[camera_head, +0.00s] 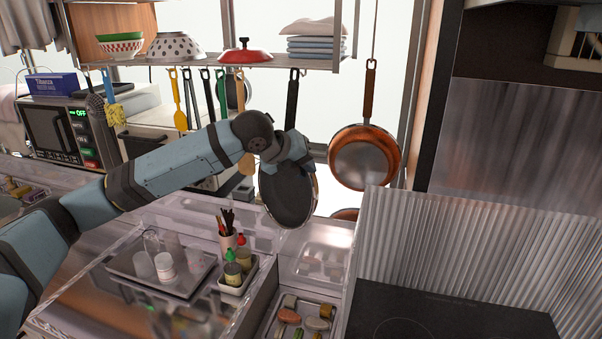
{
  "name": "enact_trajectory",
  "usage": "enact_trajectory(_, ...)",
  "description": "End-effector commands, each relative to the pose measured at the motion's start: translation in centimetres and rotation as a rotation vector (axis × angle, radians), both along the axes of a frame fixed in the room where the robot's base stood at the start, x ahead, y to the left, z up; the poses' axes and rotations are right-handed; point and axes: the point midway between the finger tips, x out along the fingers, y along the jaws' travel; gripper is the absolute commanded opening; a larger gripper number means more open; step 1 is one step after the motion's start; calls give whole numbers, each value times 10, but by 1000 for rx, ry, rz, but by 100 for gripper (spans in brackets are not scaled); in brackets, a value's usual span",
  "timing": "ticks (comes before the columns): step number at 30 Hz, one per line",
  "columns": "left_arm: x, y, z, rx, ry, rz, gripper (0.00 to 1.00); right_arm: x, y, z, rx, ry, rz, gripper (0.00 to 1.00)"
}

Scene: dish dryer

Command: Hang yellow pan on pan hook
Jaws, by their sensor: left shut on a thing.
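My left gripper (300,162) is at the centre, shut on a dark pan (288,200) near the base of its handle; its fingers partly hide the grip. The pan hangs upright with its dark inside facing me, and I see no yellow on it. A black handle (292,100) rises above the gripper to a hook (295,72) under the rack rail. It lines up with the pan, but the wrist hides the join, and I cannot tell whether the hook bears the weight. A copper-orange pan (365,155) hangs separately to the right. My right gripper is out of view.
Several utensils, including a yellow spoon (179,105), hang from the rail left of the pan. The shelf above carries bowls (176,46), a red lid (244,55) and folded cloths (312,45). Below are a condiment tray (238,282) and a black hob (440,315).

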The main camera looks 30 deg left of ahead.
Motion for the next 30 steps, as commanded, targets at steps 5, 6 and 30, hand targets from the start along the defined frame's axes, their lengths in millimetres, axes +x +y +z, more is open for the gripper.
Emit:
enact_trajectory(5,10,3,-1,-1,-3,1,0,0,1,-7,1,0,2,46)
enact_trajectory(6,13,3,-1,-1,-3,0,0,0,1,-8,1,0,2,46)
enact_trajectory(30,31,7,-12,0,-2,-2,0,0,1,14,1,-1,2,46)
